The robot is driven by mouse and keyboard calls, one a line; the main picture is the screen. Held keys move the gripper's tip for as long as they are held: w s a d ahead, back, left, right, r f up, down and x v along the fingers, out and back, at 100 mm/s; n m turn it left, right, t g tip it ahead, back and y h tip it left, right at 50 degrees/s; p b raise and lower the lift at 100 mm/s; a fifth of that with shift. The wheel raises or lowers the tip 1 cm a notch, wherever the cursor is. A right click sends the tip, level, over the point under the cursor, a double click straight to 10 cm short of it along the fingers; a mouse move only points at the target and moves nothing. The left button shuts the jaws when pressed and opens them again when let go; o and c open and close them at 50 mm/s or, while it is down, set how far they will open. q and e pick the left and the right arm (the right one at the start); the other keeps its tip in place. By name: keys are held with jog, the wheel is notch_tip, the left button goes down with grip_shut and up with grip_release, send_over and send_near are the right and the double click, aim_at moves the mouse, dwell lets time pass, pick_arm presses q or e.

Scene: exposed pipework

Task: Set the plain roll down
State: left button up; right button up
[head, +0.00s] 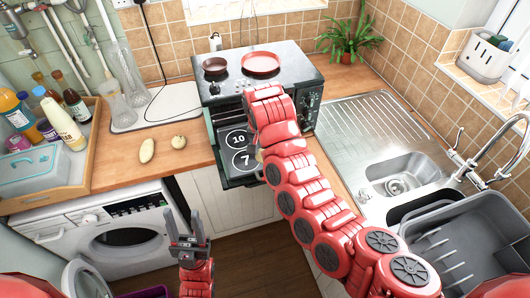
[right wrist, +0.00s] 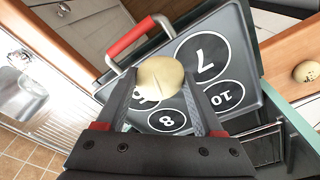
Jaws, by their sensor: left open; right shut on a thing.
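My right gripper (right wrist: 160,95) is shut on the plain roll (right wrist: 160,76), a pale round roll with faint lines on top. It holds the roll over a dark tray (right wrist: 240,60) with numbered white-ringed circles. The roll covers part of one circle; I cannot tell whether it touches the tray. In the head view the tray (head: 226,160) shows at the oven front, with 10 and 7 readable. My right arm hides its own gripper there. My left gripper (head: 188,240) is open and empty, low in front of the washing machine.
An oblong roll (head: 147,150) and a round spotted roll (head: 178,142) lie on the wooden counter, left of the oven (head: 225,95). Two pans stand on the hob. A bottle crate (head: 80,188) is at left, the sink (head: 400,175) at right. The tray has a red handle (right wrist: 130,36).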

jog(key=shift+w+r, duration=0.1)
jog(key=shift+w, duration=0.5)
jog(key=shift+w+f, duration=0.2)
jog(key=shift+w, duration=0.15)
jog(key=shift+w+b, duration=0.35)
jog(key=shift+w, duration=0.3)
notch_tip(320, 180, down, 3)
jog(key=p, duration=0.3)
jog(key=shift+w+r, duration=0.1)
jog(key=shift+f, duration=0.4)
jog(key=o, duration=0.9)
jog(key=shift+f+b, duration=0.1)
jog(key=shift+b, duration=0.25)
jog(key=o, duration=0.5)
jog(key=shift+c, duration=0.2)
